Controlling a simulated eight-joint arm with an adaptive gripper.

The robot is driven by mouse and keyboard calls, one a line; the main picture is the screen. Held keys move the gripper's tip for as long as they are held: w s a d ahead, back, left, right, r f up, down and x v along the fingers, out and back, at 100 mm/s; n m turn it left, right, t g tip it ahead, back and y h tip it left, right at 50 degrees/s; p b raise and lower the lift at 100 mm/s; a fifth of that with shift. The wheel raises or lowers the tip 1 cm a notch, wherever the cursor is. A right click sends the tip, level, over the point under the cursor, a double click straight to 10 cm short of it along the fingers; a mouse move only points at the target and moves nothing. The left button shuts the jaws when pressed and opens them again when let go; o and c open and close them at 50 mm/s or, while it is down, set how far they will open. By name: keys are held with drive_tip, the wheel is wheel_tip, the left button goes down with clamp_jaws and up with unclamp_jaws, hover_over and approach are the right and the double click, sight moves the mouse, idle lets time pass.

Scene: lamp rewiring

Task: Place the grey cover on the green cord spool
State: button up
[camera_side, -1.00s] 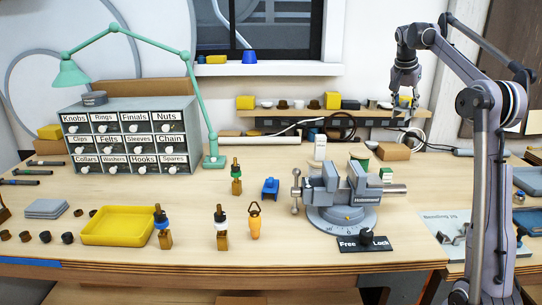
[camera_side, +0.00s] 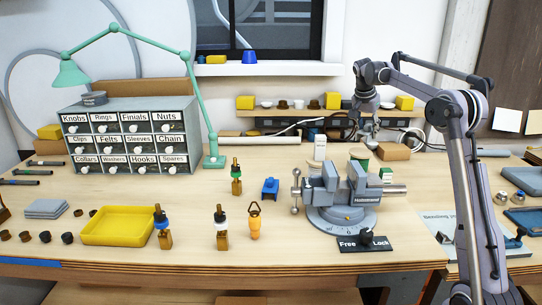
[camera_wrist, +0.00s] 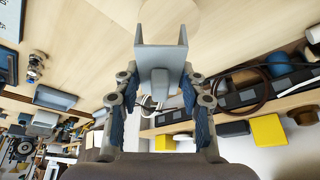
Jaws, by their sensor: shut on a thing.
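My gripper (camera_wrist: 160,92) is shut on a grey U-shaped piece with a stem, which I take as the grey cover (camera_wrist: 162,58). The piece extends past the fingertips in the wrist view. In the side view my gripper (camera_side: 367,132) hangs over the back of the bench, behind the vise, and the held piece is hard to make out. A small round green thing, which looks like the green cord spool (camera_side: 360,153), stands just below my gripper, partly hidden by the vise. I cannot tell whether they touch. The spool is not clearly seen in the wrist view.
The grey vise (camera_side: 343,190) stands in front. A shelf (camera_side: 300,115) with boxes and cords runs behind. The bench middle, left of the vise, has free room between small bottles.

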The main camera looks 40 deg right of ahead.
drive_tip(key=shift+w+a+f, duration=0.15)
drive_tip(key=shift+w+f, duration=0.25)
drive_tip(key=shift+w, duration=0.2)
drive_tip(key=shift+f, duration=1.95)
drive_tip(key=shift+f, duration=0.1)
drive_tip(key=o, duration=1.2)
drive_tip(key=v, duration=1.2)
drive_tip(key=shift+a, duration=0.1)
